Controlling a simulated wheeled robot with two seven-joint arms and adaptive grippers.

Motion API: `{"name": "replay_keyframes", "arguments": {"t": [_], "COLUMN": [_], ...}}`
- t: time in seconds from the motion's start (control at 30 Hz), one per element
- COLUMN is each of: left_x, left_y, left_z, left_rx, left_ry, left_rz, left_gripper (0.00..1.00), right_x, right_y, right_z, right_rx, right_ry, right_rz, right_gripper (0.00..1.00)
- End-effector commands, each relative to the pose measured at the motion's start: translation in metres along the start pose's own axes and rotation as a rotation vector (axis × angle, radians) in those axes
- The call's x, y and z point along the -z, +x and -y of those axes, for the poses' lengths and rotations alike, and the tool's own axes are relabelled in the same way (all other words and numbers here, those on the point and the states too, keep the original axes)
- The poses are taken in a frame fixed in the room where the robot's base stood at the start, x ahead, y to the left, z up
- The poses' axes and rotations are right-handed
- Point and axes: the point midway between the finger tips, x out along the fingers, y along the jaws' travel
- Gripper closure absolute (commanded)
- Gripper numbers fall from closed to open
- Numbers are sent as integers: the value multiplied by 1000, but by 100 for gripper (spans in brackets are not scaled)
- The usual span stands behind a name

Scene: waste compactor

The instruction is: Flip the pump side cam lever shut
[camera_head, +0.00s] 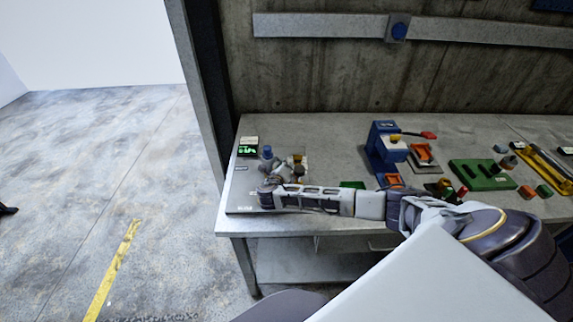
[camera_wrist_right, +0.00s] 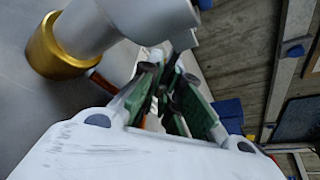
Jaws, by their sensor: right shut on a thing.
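The pump fitting, a grey coupling with a gold ring and a blue-topped part (camera_head: 267,153), stands at the left end of the bench. My right gripper (camera_head: 268,191) reaches it from the right and covers part of it. In the right wrist view, the grey coupling with its gold ring (camera_wrist_right: 60,50) is large at upper left, with a reddish-brown bar (camera_wrist_right: 101,84) below it. My right gripper's green-padded fingers (camera_wrist_right: 171,75) are shut beside the coupling, apparently on the cam lever. The held part is mostly hidden. My left gripper is not in view.
A small green-lit display (camera_head: 248,150) stands behind the pump at the bench's left end. A blue press-like device (camera_head: 382,140), a green block tray (camera_head: 482,175) and a yellow-edged tray (camera_head: 540,168) stand to the right. Bare bench (camera_head: 320,130) lies behind the forearm.

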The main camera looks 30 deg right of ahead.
Motion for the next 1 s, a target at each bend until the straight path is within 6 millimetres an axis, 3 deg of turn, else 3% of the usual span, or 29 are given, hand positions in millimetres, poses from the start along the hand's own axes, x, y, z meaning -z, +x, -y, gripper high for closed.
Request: {"name": "replay_keyframes", "arguments": {"t": [0.5,1.0], "left_x": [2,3], "left_y": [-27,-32], "left_z": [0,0], "left_rx": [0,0], "left_ry": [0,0], "left_rz": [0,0], "left_gripper": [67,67], "right_x": [-3,-8], "right_y": [-3,-4], "right_z": [-19,-30], "right_rx": [-135,-216], "right_ry": [320,515], "right_rz": [-3,-2], "right_gripper": [100,100]}}
